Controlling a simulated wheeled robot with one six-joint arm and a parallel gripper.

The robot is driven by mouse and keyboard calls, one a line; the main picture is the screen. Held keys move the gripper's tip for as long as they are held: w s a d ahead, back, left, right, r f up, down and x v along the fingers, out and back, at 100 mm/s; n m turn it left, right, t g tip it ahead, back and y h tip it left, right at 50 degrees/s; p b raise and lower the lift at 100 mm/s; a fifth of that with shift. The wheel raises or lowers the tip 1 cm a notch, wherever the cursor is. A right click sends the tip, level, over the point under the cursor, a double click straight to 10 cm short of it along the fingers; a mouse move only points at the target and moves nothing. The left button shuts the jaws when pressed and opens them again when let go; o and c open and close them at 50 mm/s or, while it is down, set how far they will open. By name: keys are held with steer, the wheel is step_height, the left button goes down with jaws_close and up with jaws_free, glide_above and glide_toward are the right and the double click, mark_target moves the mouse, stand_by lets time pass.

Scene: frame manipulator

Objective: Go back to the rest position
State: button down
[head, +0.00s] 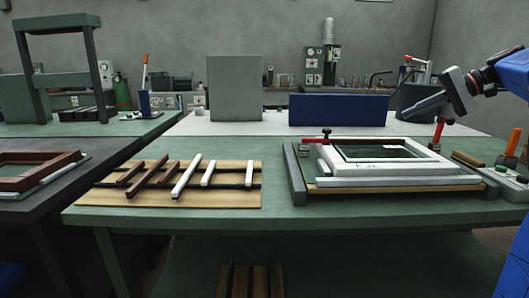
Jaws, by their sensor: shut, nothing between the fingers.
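My gripper (412,110) is at the upper right, on the blue arm with an orange ring. Its grey fingers are shut and empty, pointing down and left. It hangs above the right rear part of the frame fixture (297,180) and appears apart from it. A white frame (325,158) lies flat in the fixture, around a dark panel. Red-handled clamps stand at its back left (326,134) and back right (438,132).
A wooden board (230,198) on the green table (275,217) holds several brown and white strips. A brown frame (40,184) lies on the dark table at left. A control box (505,187) sits at right. A blue block (338,109) stands on the rear table.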

steer(key=s+a+f, duration=0.1)
steer(key=s+a, duration=0.1)
steer(key=s+a+f+h, duration=0.1)
steer(key=s+a+f, duration=0.1)
steer(key=a, duration=0.1)
steer(key=s+a+f+g+h, duration=0.1)
steer(key=s+a+f, duration=0.1)
steer(key=a, duration=0.1)
steer(key=shift+s+a, duration=0.15)
steer(key=s+a+f+n+h, duration=0.2)
steer(key=s+a+f+h, duration=0.1)
steer(key=s+f, duration=1.1)
steer(key=s+a+f+n+h, duration=0.3)
steer(key=s+a+f+h, duration=0.1)
steer(key=s+f, duration=1)
steer(key=shift+s+t+h, duration=0.3)
steer(key=shift+s+h, duration=0.3)
steer(key=shift+s, duration=0.5)
steer(key=shift+d, duration=0.1)
